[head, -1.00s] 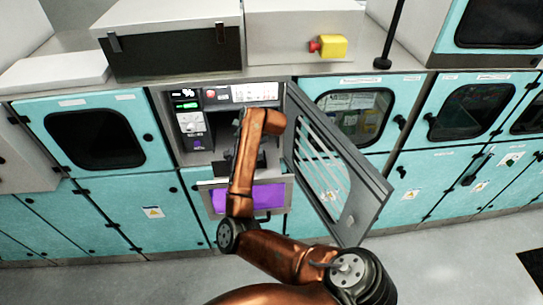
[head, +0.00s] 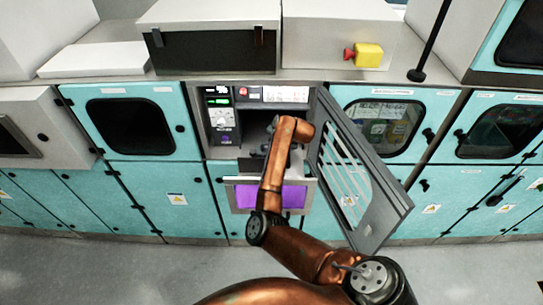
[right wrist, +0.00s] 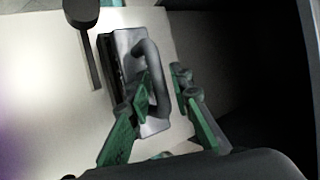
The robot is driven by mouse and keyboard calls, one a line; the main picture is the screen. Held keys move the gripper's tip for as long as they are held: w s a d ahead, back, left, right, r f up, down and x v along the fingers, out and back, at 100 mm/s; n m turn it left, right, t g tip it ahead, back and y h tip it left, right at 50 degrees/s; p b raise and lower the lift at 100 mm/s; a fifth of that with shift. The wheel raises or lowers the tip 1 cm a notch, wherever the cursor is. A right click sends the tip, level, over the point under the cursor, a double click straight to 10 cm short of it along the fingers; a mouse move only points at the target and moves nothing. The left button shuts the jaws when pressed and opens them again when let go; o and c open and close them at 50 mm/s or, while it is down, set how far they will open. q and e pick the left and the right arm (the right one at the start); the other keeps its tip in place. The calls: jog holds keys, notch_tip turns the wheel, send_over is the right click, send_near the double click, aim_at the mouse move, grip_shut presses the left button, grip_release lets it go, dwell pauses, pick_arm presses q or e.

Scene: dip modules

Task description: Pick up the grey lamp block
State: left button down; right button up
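The grey lamp block (right wrist: 126,62) shows in the right wrist view as a metallic grey slab with a dark edge and a curved grey handle. It lies against a pale surface. My right gripper (right wrist: 164,84) has green fingers on either side of the handle. A gap shows between the right finger and the handle; the left finger overlaps it in the picture, and I cannot tell whether it touches. In the head view my right gripper (head: 269,144) is at the open bay, mostly hidden by my copper arm, and I cannot make out the block there. My left gripper is not in view.
The open bay (head: 256,121) has a meter module (head: 224,120) on its left and a slatted grey door (head: 362,190) swung open on its right. A purple panel (head: 245,196) is below. In the right wrist view a dark rod with a round end (right wrist: 82,12) is beside the block.

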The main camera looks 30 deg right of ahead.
jog(key=c, duration=0.5)
grip_shut()
jog(key=shift+r, duration=0.2)
